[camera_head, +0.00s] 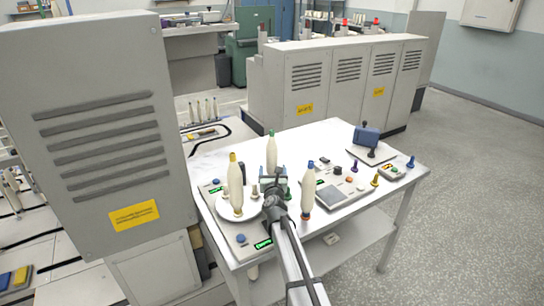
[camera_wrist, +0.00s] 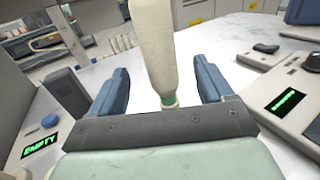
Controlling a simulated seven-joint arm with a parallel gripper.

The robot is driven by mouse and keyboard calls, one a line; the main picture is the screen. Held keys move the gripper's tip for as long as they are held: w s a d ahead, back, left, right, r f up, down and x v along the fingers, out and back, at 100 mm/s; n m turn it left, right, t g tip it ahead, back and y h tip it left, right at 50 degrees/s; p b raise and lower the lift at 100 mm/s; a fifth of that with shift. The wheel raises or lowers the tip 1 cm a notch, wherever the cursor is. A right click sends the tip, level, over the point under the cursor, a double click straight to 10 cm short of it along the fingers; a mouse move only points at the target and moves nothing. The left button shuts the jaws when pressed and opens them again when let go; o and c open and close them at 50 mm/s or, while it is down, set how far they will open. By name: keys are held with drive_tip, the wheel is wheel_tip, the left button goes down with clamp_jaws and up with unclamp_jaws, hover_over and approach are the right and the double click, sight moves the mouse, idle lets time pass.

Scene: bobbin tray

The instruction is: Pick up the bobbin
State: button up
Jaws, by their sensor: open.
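Three pale cone-shaped bobbins stand upright on the white table. The green-tipped bobbin (camera_head: 272,150) is at the back, the yellow-tipped bobbin (camera_head: 236,188) is on a white plate at the left, and the blue-tipped bobbin (camera_head: 308,188) is at the right. My gripper (camera_head: 274,174) is open in front of the green-tipped bobbin and hides its lower part. In the wrist view, a bobbin with a green base (camera_wrist: 158,45) appears between the two blue fingers of my gripper (camera_wrist: 164,78), with gaps on both sides. Its top is out of frame.
The white plate (camera_head: 222,206) lies at the table's left. A control panel (camera_head: 340,193) and small coloured pegs stand right of my gripper. A blue device (camera_head: 366,137) is at the back right. A tall grey cabinet (camera_head: 90,120) borders the table's left.

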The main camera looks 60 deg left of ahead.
sight(272, 164)
drive_tip(key=shift+x, duration=3.6)
drive_tip(key=shift+s, duration=0.1)
drive_tip(key=shift+c, duration=0.3)
drive_tip(key=c, duration=1)
